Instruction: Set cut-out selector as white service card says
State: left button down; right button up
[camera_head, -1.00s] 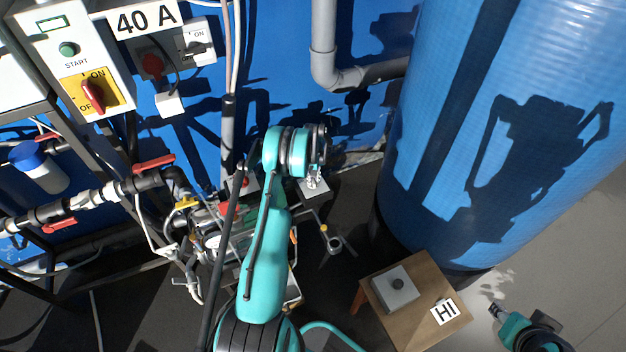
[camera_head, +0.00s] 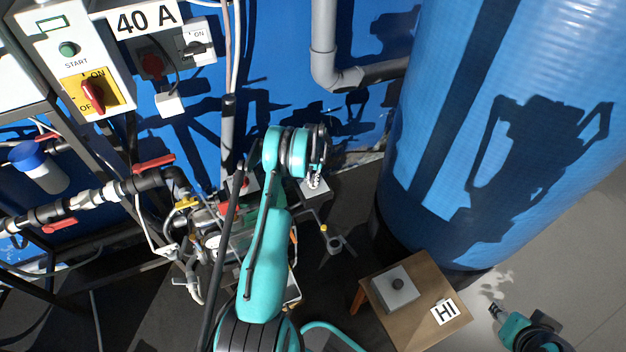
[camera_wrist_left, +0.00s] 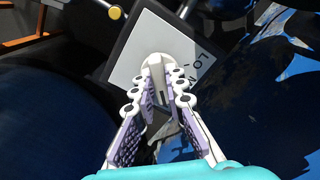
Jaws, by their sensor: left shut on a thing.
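The selector's grey plate (camera_wrist_left: 143,38) shows in the left wrist view, with dark letters including "LO" and tick marks at its right. A pale round knob (camera_wrist_left: 152,62) sits on it. My left gripper (camera_wrist_left: 160,82) is shut on this knob, and its fingers hide part of it and of the lettering. In the head view the left gripper (camera_head: 315,181) is small, over the plate (camera_head: 322,194).
The wooden stand (camera_head: 424,272) also bears a grey box (camera_head: 396,288) with a dark button. A large blue tank (camera_head: 480,130) rises behind it. Pipes with red-handled valves (camera_head: 153,162) and a switch panel marked "40 A" (camera_head: 147,19) are at left.

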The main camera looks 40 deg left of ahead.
dwell(0.4)
pick_arm(q)
jog(key=c, duration=1.6)
grip_release()
jog(key=shift+o, duration=0.2)
notch_tip(320, 180, up, 12)
